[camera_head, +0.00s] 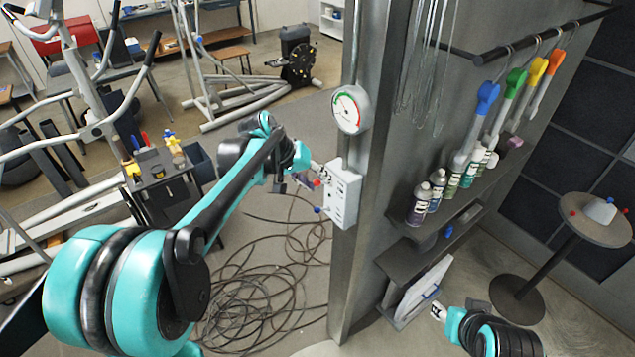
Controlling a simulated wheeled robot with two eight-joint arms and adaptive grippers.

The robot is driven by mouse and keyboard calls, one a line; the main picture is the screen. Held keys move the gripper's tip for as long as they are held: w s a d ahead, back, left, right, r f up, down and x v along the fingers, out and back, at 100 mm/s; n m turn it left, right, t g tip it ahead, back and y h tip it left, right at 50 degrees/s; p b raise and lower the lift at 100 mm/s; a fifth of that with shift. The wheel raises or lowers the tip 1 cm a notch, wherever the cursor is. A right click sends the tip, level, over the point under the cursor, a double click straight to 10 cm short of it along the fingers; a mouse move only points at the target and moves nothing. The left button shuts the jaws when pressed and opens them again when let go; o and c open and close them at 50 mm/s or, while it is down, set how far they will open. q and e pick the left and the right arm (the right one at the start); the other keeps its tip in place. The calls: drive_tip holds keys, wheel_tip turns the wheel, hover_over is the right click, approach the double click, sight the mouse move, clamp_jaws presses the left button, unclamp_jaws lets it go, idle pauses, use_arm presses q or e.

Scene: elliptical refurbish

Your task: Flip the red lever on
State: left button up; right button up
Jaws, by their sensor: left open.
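A pale control box (343,194) is mounted on the edge of the grey pillar, below a round gauge. A small red lever tip (317,183) sticks out from its left side, close to my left gripper. A blue knob (317,210) sticks out lower on the same side. My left gripper (318,176) is open at the upper left of the box, beside the red tip. Whether it touches the lever cannot be told at this size. My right gripper (438,312) is low at the right, away from the box; its fingers are too small to read.
The round gauge (349,109) sits above the box. A dark shelf (450,215) with several bottles is right of the pillar, under a rail of hanging tools. A round table (590,228) stands far right. Tangled cables (265,285) lie on the floor. Exercise machines fill the left.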

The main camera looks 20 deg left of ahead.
use_arm(q)
drive_tip(key=v, duration=1.1)
drive_tip(key=shift+r, duration=0.2)
drive_tip(key=shift+s, duration=0.1)
drive_tip(key=s+d+f+t+y+b, duration=0.1)
drive_tip(key=s+f+b, duration=0.6)
drive_tip(key=f, duration=0.6)
drive_tip(key=s+d+f+m+y+b, duration=0.1)
drive_tip(key=s+f+y+b, duration=0.1)
drive_tip(key=s+f+b, duration=0.5)
drive_tip(key=s+d+f+t+y+b, duration=0.1)
drive_tip(key=s+f+b, duration=0.6)
drive_tip(key=f, duration=1.2)
drive_tip(key=d+b, duration=0.1)
drive_tip(key=b, duration=0.3)
drive_tip(key=shift+f+m+t+y+b, duration=0.3)
drive_tip(key=shift+y, duration=0.1)
